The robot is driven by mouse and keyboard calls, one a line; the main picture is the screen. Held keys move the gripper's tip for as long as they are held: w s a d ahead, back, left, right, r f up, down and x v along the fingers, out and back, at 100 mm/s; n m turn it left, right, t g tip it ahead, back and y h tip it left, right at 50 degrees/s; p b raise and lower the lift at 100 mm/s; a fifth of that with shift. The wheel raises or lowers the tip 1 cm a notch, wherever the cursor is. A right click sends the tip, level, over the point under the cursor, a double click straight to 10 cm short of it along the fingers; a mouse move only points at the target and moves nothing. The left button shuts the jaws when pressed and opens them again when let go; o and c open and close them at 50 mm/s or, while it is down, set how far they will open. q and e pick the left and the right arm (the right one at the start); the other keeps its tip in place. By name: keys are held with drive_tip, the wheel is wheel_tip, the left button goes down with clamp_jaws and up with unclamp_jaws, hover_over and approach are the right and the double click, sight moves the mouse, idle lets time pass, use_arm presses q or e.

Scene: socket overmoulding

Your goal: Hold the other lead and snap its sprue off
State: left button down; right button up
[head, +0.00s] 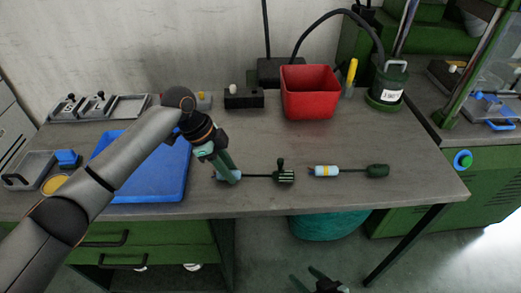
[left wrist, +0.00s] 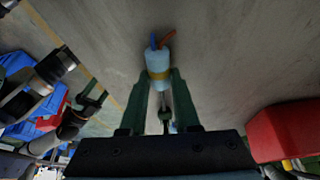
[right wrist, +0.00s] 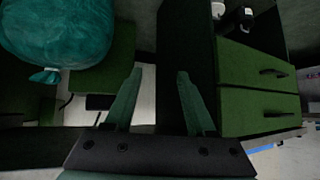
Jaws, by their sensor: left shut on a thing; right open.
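My left gripper (head: 228,178) is shut on the light blue sleeve of a lead (head: 257,177), low over the table. In the left wrist view the sleeve (left wrist: 158,64) has a yellow band, with blue and orange wire ends beyond it. The lead's black cable runs right to a dark green moulded socket (head: 285,177), with a knobbed green sprue (head: 281,163) standing up from it. A second lead (head: 324,171) lies to the right, with a light blue, yellow-banded sleeve and a dark green end (head: 377,171); no upright sprue shows on it. My right gripper (head: 322,281) is open and empty, below the table's front edge.
A blue tray (head: 140,190) lies left, partly behind my left arm. A red bin (head: 309,92) and a green canister (head: 387,80) stand at the back. A teal bag (head: 328,226) sits under the table's front edge. The table's right front is clear.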

drive_tip(key=w+a+r+n+g+y, duration=0.2)
drive_tip(key=w+a+r+n+y, duration=0.2)
drive_tip(key=w+a+r+n, duration=0.35)
wheel_tip(320, 180, up, 24)
drive_tip(key=n+g+h, duration=0.3)
drive_tip(key=n+h, duration=0.4)
drive_tip(key=n, duration=2)
hover_over(281, 161)
drive_tip(key=s, duration=0.4)
drive_tip(key=shift+t, duration=0.3)
drive_tip(key=x, duration=1)
drive_tip(key=shift+w+d+f, duration=0.25)
drive_tip(key=shift+d, duration=0.05)
drive_tip(key=shift+c, duration=0.2)
